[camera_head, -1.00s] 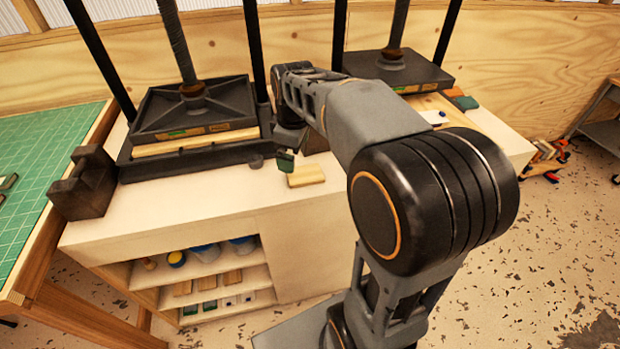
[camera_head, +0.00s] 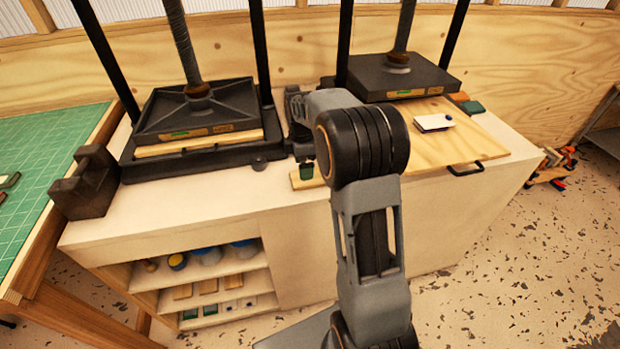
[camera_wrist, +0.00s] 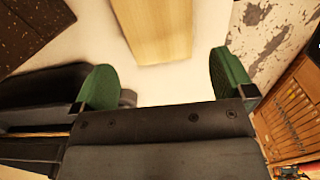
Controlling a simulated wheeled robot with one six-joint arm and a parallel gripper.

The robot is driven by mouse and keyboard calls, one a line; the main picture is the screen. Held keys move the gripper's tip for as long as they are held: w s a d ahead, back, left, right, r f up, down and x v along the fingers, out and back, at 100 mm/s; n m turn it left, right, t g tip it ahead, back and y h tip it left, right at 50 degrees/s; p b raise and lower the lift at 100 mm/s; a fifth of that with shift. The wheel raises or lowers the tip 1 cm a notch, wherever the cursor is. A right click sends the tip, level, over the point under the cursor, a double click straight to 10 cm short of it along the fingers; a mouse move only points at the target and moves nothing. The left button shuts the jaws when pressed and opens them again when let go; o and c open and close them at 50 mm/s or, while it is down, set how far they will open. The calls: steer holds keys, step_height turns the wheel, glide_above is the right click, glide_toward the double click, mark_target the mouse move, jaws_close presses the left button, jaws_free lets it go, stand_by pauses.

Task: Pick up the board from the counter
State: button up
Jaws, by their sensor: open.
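The board, a small pale wooden piece (camera_head: 296,182), lies on the counter (camera_head: 230,197) near its front edge, right of the left press. My arm hides part of it in the head view. In the wrist view the board (camera_wrist: 155,28) enters from the top, and its near end lies between the lines of the two fingers, just beyond the tips. My gripper (camera_head: 306,170) is close over the board in the head view. In the wrist view its green fingers (camera_wrist: 165,82) are wide apart with nothing between them.
A black press (camera_head: 190,110) stands left of the gripper, another (camera_head: 395,78) behind right. A larger wooden panel with a black handle (camera_head: 465,168) lies on the counter at right, with a white card (camera_head: 433,123) on it. A dark block (camera_head: 85,185) stands at the left end.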

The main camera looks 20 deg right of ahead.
steer(key=shift+d+f+p, duration=0.15)
steer(key=shift+f+p, duration=0.15)
steer(key=shift+f, duration=2.4)
steer(key=c, duration=0.8)
